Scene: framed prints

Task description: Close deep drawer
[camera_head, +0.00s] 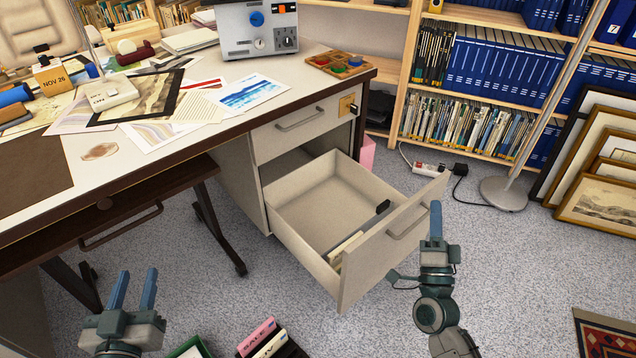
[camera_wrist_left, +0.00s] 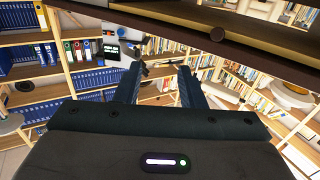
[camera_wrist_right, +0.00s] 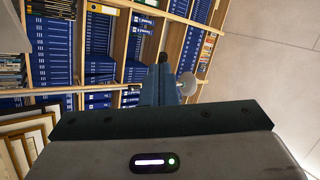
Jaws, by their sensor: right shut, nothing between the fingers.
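The deep drawer (camera_head: 312,205) of the desk pedestal is pulled far out. Its tall front panel (camera_head: 372,262) carries a bar handle (camera_head: 408,218). Inside lie a small black object (camera_head: 382,207) and some light folders (camera_head: 345,247) near the front. My right gripper (camera_head: 436,206) is shut and empty, just right of the drawer's front panel; whether it touches the panel I cannot tell. It also shows shut in the right wrist view (camera_wrist_right: 159,85). My left gripper (camera_head: 133,290) is open and empty, low in front of the desk, and its two spread fingers show in the left wrist view (camera_wrist_left: 157,88).
The shallow drawer (camera_head: 290,128) above is shut, with a key at its brass lock (camera_head: 347,105). A lamp base (camera_head: 503,193), a power strip (camera_head: 430,170) and framed prints (camera_head: 605,190) stand right. A box of books (camera_head: 268,342) lies at the bottom.

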